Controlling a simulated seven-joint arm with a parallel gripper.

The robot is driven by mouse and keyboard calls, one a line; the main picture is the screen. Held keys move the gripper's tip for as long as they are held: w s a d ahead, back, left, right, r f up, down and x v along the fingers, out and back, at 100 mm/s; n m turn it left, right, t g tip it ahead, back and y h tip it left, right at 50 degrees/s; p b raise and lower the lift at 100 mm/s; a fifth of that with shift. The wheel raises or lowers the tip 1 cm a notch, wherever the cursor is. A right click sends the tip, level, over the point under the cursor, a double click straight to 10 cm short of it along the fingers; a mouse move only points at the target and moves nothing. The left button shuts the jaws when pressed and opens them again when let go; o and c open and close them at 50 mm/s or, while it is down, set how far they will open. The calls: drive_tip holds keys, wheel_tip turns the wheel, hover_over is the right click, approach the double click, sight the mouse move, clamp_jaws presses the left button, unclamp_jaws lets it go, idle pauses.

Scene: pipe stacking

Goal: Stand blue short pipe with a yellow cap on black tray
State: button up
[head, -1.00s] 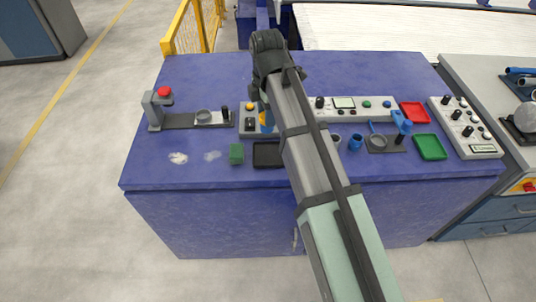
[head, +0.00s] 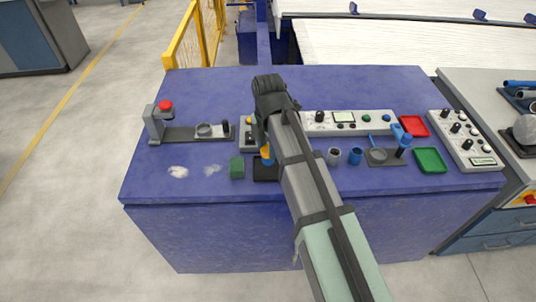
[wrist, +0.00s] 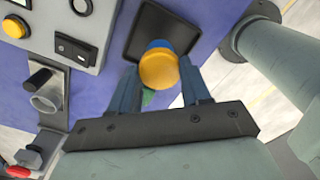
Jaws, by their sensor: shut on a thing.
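The blue short pipe (wrist: 158,44) has a yellow cap (wrist: 158,70) on its upper end. My gripper (wrist: 158,78) is shut on it, with a finger on either side in the wrist view. The capped end faces the wrist camera, so most of the blue body is hidden. The black tray (wrist: 185,32) lies behind the pipe in that view. In the head view the yellow cap (head: 265,152) shows beside my arm, over the back part of the black tray (head: 265,174). I cannot tell whether the pipe's bottom touches the tray.
A green block (head: 237,168) stands just left of the tray. A control box (head: 247,132) with buttons is behind it. A grey cup (head: 334,156) and a blue cup (head: 355,156) stand to the right. Red (head: 413,126) and green (head: 431,160) trays lie farther right.

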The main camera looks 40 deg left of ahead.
sight(268, 149)
drive_tip(key=shift+f, duration=1.85)
drive_tip(key=shift+f, duration=0.1)
drive_tip(key=o, duration=1.1)
drive_tip(key=shift+c, duration=0.2)
wheel_tip(268, 149, up, 12)
drive_tip(key=shift+r, duration=0.1)
